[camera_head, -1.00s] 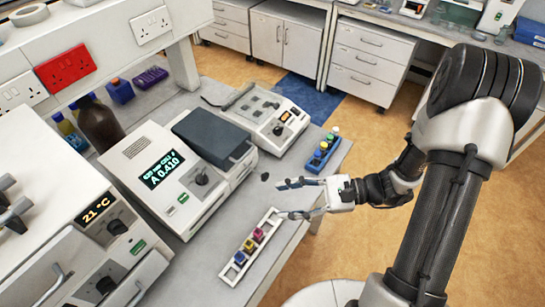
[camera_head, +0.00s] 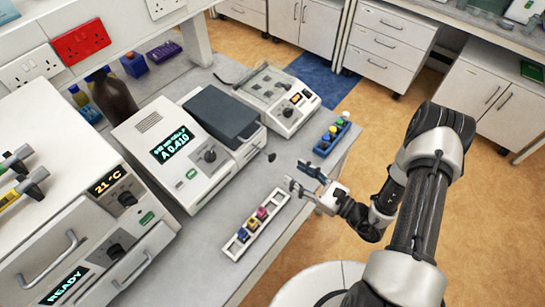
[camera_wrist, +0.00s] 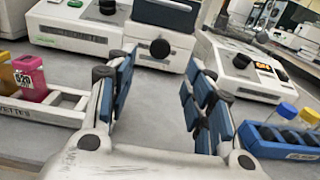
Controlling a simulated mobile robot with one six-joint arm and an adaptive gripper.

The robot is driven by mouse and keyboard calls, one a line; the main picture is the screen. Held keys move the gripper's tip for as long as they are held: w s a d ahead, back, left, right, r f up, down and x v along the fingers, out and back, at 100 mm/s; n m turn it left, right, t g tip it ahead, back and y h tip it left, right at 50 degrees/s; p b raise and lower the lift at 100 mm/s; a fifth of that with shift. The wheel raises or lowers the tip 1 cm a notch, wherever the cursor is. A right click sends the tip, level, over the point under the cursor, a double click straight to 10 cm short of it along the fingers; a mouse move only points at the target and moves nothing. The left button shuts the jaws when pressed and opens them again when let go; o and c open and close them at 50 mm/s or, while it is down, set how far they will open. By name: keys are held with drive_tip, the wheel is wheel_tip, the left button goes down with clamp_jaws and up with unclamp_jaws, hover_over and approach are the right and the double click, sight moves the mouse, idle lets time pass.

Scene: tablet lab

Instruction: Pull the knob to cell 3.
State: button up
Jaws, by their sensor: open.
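The spectrophotometer (camera_head: 180,178) is a pale instrument on the bench with a lit display reading A 0.410 and a dark lid. Its small round black pull knob (camera_head: 271,157) stands out on a rod at the front, beside the lidded part. In the wrist view the knob (camera_wrist: 160,48) is ahead, between the directions of the two fingers. My gripper (camera_head: 298,176) is open and empty, its blue-padded fingers apart. In the head view it is to the lower right of the knob, apart from it. The display's cell line is too small to read surely.
A white cuvette rack (camera_head: 235,247) with coloured cuvettes lies left of my gripper. A blue rack with capped vials (camera_head: 332,136) stands to the right. Another bench instrument (camera_head: 270,98) is behind. Bare bench lies between gripper and spectrophotometer.

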sight(274, 158)
drive_tip(key=x, duration=1)
drive_tip(key=shift+w+a, duration=0.15)
drive_tip(key=shift+c, duration=0.6)
clamp_jaws()
